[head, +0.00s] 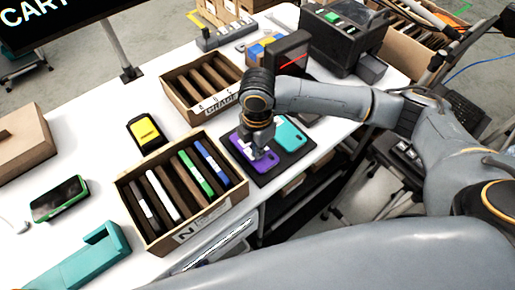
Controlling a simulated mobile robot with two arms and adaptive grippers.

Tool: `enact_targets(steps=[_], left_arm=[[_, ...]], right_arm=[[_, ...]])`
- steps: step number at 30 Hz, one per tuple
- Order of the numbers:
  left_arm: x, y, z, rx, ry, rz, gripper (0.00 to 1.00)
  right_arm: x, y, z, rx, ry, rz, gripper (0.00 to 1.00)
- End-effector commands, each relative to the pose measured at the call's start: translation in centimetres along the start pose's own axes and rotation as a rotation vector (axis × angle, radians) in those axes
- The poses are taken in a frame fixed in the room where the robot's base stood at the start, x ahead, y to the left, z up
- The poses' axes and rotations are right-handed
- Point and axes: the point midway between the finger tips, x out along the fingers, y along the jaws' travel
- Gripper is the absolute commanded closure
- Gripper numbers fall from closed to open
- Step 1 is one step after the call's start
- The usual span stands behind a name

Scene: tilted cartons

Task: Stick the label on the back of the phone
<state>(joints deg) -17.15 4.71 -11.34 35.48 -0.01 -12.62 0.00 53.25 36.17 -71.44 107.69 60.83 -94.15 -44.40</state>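A purple phone (266,163) lies back side up on a dark mat (287,166), with its camera corner toward the front. My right gripper (258,153) points down right over the purple phone, at or just above its back. A small white patch, which looks like the label (243,147), shows on or over the phone next to the fingertips. The fingers are too small and dark to tell whether they are shut on it. A teal phone (291,133) lies on the mat to the right. My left gripper is out of view.
A carton of phones (183,236) stands tilted left of the mat, and another carton with dark dividers (186,109) stands behind it. A black device with a red light (289,54) and a label printer (341,38) stand at the back. A yellow-screened device (146,132) and a green-edged phone (59,200) lie left.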

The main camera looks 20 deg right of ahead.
Motion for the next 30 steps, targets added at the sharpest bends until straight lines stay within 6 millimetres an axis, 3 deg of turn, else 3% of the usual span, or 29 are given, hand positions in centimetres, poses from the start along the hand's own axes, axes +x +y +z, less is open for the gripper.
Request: enact_targets(steps=[30], left_arm=[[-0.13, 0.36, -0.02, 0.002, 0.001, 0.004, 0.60]], right_arm=[[0.42, 0.01, -0.01, 0.000, 0.000, 0.000, 1.00]])
